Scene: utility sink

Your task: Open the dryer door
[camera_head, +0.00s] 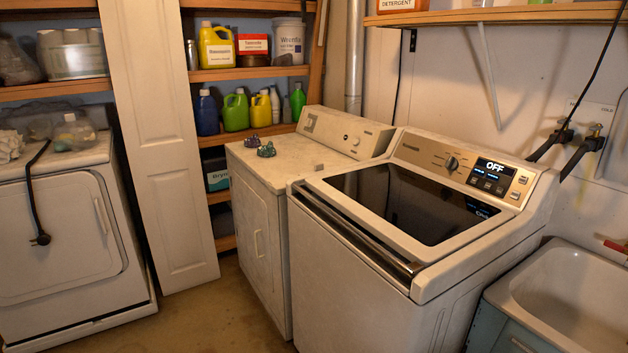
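A white front-door machine (285,165), which looks like a dryer, stands in the middle, left of the top-loading washer. Its front door (252,232) faces left and looks shut, with a pale vertical handle (258,243). Another white front-door machine (75,322) stands at the far left. Its rounded door (55,235) also looks shut, with a handle (100,215) near its right edge. I cannot tell from the view alone which one the task means. Neither of my grippers is in view.
The washer (375,290) has a shut dark glass lid and a display reading OFF. A sink (570,290) stands at right. A white folding door panel (165,150) and shelves of bottles (250,73) are behind. Bare floor (215,310) lies between the two front-door machines.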

